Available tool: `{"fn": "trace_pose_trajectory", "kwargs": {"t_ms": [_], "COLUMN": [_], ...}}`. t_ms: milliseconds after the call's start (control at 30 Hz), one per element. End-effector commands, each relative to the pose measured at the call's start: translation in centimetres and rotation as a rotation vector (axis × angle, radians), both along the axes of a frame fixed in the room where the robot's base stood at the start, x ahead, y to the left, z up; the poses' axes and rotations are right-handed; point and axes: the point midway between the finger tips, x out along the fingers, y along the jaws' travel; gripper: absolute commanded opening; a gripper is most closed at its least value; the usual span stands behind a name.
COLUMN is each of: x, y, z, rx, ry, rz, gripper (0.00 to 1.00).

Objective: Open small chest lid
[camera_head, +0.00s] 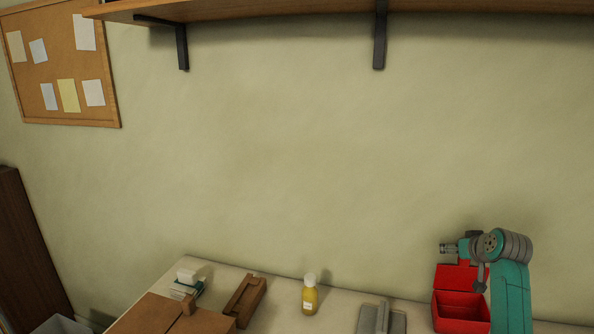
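The small red chest (461,324) stands on the workbench at the lower right. Its lid (455,277) appears raised upright at the back, and the dark red inside of the box shows below it. My teal and grey arm stands in front of the chest's right side and hides part of the lid and box. My gripper (443,249) is above the lid's left part and points left. It looks apart from the chest. Its fingers are too small to tell whether they are open or shut.
The workbench (280,286) runs along the wall. On it are a yellow bottle (309,299), a grey metal piece (380,318) left of the chest, a brown wooden holder (245,299) and a brown box (160,318). A wooden shelf (290,9) hangs high above.

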Motion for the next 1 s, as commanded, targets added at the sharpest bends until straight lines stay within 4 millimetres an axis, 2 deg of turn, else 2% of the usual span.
{"fn": "trace_pose_trajectory", "kwargs": {"t_ms": [33, 300, 533, 1000], "x": [0.3, -1.7, -2.9, -3.0], "y": [0.0, -0.1, 0.0, 0.0], "z": [1.4, 3.0, 3.4, 3.2], "rx": [-0.016, -0.019, -0.014, -0.012], "ry": [-0.026, -0.032, -0.024, -0.019], "rz": [0.006, 0.002, -0.001, -0.002], "gripper": [0.71, 0.71, 0.71, 0.71]}}
